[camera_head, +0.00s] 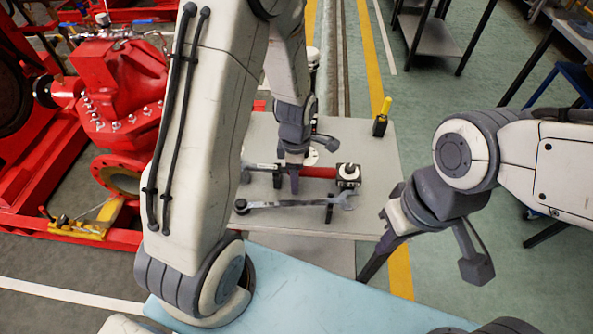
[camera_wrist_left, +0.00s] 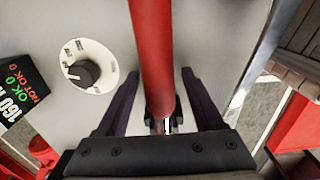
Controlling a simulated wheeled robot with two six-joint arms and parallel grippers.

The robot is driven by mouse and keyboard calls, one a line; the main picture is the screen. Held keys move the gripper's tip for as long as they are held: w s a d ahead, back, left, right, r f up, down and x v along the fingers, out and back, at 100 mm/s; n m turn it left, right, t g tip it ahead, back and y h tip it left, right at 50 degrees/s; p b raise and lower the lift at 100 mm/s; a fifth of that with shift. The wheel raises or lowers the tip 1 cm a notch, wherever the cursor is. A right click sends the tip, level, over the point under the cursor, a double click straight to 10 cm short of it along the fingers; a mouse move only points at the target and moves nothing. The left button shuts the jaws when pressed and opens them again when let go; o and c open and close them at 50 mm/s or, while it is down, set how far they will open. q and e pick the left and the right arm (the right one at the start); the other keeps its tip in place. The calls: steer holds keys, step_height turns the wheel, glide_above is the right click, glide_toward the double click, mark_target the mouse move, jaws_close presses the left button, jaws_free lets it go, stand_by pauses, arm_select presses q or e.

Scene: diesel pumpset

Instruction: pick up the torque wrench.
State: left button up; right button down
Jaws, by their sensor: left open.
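The torque wrench, with a red handle (camera_head: 318,172) and a square dark-and-silver head (camera_head: 347,175), lies across the grey table (camera_head: 372,153). In the left wrist view its red shaft (camera_wrist_left: 152,50) runs down between the fingers. My left gripper (camera_head: 292,180) is over the handle, left of the head. It is open, with a finger on each side of the shaft and gaps showing on both sides. It also shows in the left wrist view (camera_wrist_left: 160,112). My right gripper (camera_head: 375,245) is open and empty, right of the table's front corner.
A silver spanner (camera_head: 295,204) lies in front of the torque wrench. A yellow-handled tool (camera_head: 381,118) stands at the table's back right. A white dial (camera_wrist_left: 89,67) and a display (camera_wrist_left: 18,98) are beside the shaft. The red pump (camera_head: 118,88) stands at left.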

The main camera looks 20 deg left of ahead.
arm_select(q)
jaws_close()
steer(key=shift+r, duration=0.1)
stand_by(1.2)
